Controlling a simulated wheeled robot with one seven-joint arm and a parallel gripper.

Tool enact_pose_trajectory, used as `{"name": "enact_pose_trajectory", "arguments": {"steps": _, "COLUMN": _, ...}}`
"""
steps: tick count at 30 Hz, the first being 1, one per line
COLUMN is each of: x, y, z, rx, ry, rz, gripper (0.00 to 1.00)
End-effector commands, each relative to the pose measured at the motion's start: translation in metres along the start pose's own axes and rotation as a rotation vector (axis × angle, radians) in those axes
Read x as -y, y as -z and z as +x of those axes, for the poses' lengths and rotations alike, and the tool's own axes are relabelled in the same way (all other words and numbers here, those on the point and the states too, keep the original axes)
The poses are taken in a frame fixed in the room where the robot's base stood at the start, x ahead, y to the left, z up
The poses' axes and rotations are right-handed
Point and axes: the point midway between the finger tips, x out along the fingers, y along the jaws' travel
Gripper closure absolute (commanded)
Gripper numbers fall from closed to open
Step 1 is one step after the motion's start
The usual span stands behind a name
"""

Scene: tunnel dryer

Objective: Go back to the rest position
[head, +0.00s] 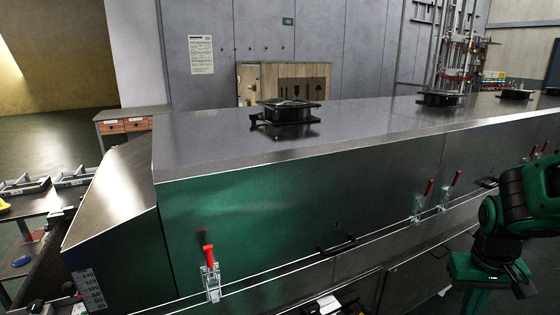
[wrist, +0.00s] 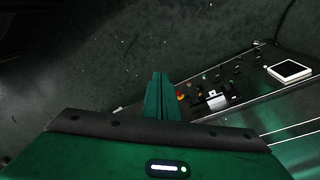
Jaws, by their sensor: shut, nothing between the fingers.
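My gripper (wrist: 157,82) shows in the wrist view as two narrow green fingers pressed together. It is shut and empty, over a dark floor. In the head view my green arm is folded at the right edge, in front of the dryer, and the gripper's fingertips cannot be made out there. The tunnel dryer (head: 330,210) is a long metal housing with a steel top and a sloped left end. Red-handled toggle clamps sit along its front, one at the left (head: 210,275) and others farther right (head: 446,190).
Black fans (head: 285,112) stand on the dryer's top. A table with metal parts (head: 25,195) is at the left, and a small drawer cabinet (head: 125,124) stands behind.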

Motion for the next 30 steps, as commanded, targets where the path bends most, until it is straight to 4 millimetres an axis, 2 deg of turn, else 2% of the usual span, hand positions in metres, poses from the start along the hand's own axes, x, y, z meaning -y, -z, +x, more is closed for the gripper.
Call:
{"name": "enact_pose_trajectory", "arguments": {"steps": 1, "x": -0.007, "y": -0.012, "z": -0.012, "rx": 0.005, "ry": 0.005, "rz": 0.036, "gripper": 1.00}}
{"name": "enact_pose_trajectory", "arguments": {"steps": 6, "x": -0.025, "y": -0.059, "z": -0.045, "rx": 0.051, "ry": 0.028, "rz": 0.155, "gripper": 1.00}}
{"name": "enact_pose_trajectory", "arguments": {"steps": 9, "x": -0.031, "y": -0.084, "z": -0.059, "rx": 0.076, "ry": 0.046, "rz": 0.215, "gripper": 1.00}}
{"name": "enact_pose_trajectory", "arguments": {"steps": 13, "x": -0.034, "y": -0.109, "z": -0.071, "rx": 0.102, "ry": 0.067, "rz": 0.268, "gripper": 1.00}}
{"name": "enact_pose_trajectory", "arguments": {"steps": 18, "x": -0.037, "y": -0.123, "z": -0.078, "rx": 0.119, "ry": 0.080, "rz": 0.299, "gripper": 1.00}}
{"name": "enact_pose_trajectory", "arguments": {"steps": 30, "x": -0.037, "y": -0.124, "z": -0.078, "rx": 0.120, "ry": 0.080, "rz": 0.300, "gripper": 1.00}}
